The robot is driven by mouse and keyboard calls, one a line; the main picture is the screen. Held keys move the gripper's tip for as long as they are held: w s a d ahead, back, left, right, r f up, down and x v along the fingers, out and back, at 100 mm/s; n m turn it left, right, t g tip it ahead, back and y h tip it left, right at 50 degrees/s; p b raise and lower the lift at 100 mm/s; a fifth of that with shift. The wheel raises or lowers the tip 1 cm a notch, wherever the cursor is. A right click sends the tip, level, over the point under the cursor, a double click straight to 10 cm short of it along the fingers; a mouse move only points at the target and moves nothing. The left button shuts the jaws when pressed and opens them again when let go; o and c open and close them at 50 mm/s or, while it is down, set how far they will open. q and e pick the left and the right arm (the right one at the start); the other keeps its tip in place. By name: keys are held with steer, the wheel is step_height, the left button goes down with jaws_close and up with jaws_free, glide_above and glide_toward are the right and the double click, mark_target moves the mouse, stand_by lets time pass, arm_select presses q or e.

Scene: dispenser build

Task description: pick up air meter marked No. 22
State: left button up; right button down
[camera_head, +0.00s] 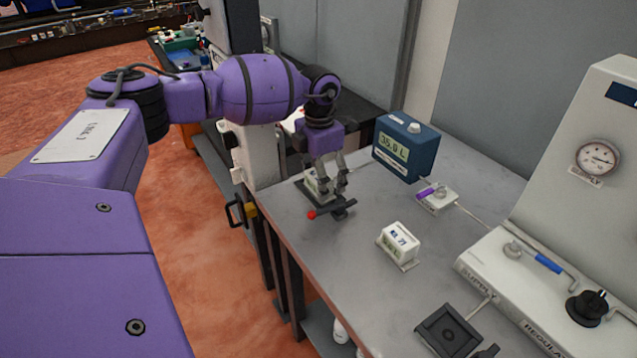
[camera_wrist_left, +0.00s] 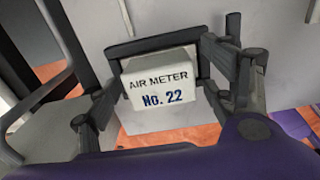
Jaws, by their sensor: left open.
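The air meter marked No. 22 is a small white block in the left wrist view (camera_wrist_left: 158,92), its blue number facing the camera. It sits between the two dark fingers of my open left gripper (camera_wrist_left: 163,84). I cannot tell whether either finger touches it. In the head view, my left gripper (camera_head: 328,188) points down over the left edge of the grey table, with its fingers around the white meter (camera_head: 312,181), which they partly hide. My right gripper is not in view.
A second white block (camera_head: 400,240) with a blurred label stands on the table (camera_head: 330,258). A blue display box (camera_head: 405,148) reads 35.0 L. A small valve (camera_head: 437,199), a red-knobbed lever (camera_head: 312,215) and a large gauge panel (camera_head: 590,200) are nearby.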

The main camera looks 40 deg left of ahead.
arm_select(q)
steer(key=shift+f, duration=0.25)
steer(key=c, duration=1.7)
steer(key=shift+r, duration=0.1)
